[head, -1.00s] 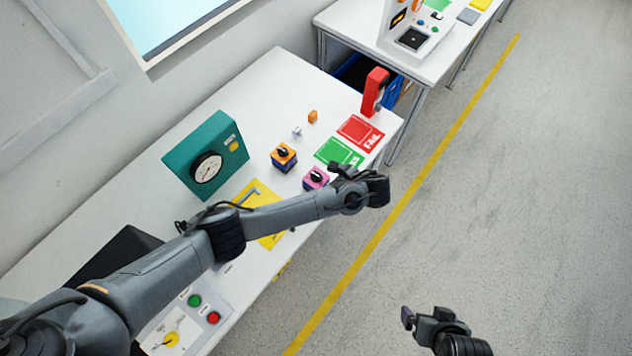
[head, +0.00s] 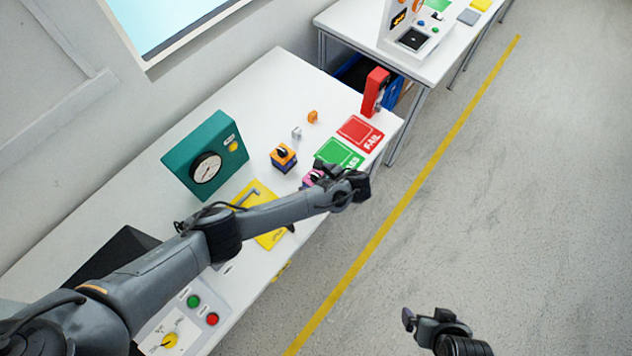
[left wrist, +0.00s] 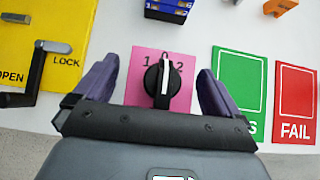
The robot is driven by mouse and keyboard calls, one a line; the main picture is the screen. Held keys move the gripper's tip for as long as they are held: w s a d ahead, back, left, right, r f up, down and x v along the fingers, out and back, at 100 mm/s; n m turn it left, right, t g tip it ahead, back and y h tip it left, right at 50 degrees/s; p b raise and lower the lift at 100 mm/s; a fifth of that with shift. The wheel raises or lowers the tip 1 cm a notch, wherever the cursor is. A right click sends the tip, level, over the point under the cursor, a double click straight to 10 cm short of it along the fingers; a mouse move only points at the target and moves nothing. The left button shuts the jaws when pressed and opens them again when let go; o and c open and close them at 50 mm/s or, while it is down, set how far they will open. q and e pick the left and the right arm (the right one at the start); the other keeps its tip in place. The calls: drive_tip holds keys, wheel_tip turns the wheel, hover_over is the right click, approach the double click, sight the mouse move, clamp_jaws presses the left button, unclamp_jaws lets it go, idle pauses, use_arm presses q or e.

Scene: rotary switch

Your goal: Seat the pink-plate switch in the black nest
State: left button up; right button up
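The pink-plate switch (head: 308,179) sits on the white table, mostly hidden by my left gripper (head: 324,173) in the head view. In the left wrist view, its pink plate (left wrist: 143,64) carries a black knob with a white line and the marks 1 and 2. My left gripper (left wrist: 158,74) is open, with one finger on each side of the plate and gaps to both sides. A black square recess (head: 412,39), which looks like the nest, is in a white fixture on the far table. My right gripper (head: 410,318) is over the floor; its opening is unclear.
An orange-topped switch (head: 284,156) stands just behind the pink one. A green PASS mat (head: 338,152) and a red FAIL mat (head: 361,133) lie to its right. A yellow plate (head: 265,239) with a lever is on the left. A teal gauge box (head: 207,150) and red stand (head: 375,90) rise nearby.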

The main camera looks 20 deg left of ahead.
use_arm(q)
drive_tip(key=c, duration=1.1)
drive_tip(key=shift+c, duration=0.3)
drive_tip(key=shift+r, duration=0.2)
